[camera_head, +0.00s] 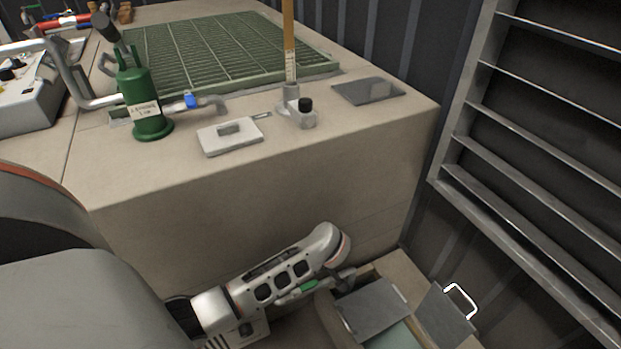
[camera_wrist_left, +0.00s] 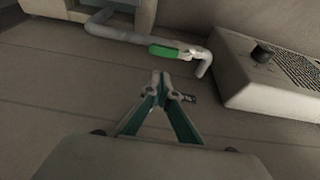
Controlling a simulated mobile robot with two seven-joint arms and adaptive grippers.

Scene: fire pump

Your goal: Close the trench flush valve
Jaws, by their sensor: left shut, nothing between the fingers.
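A green valve lever (camera_wrist_left: 166,52) lies roughly along a grey pipe (camera_wrist_left: 125,36) that runs low over the floor and bends down at its right end in the left wrist view. The green lever also shows in the head view (camera_head: 306,286), just beside my left arm. My left gripper (camera_wrist_left: 165,82) is shut and empty, its fingertips together. In the wrist view the tips appear below the lever, with a visible gap. In the head view my left arm reaches low in front of the pedestal, and its fingers cannot be made out. My right gripper is not in view.
A grey box with a black knob (camera_wrist_left: 262,52) stands right of the pipe end. An open-topped box (camera_head: 398,266) with grey plates stands at lower right in the head view. The pedestal (camera_head: 250,190) carries a green pump (camera_head: 138,95), a blue-handled valve (camera_head: 190,101) and a grating.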

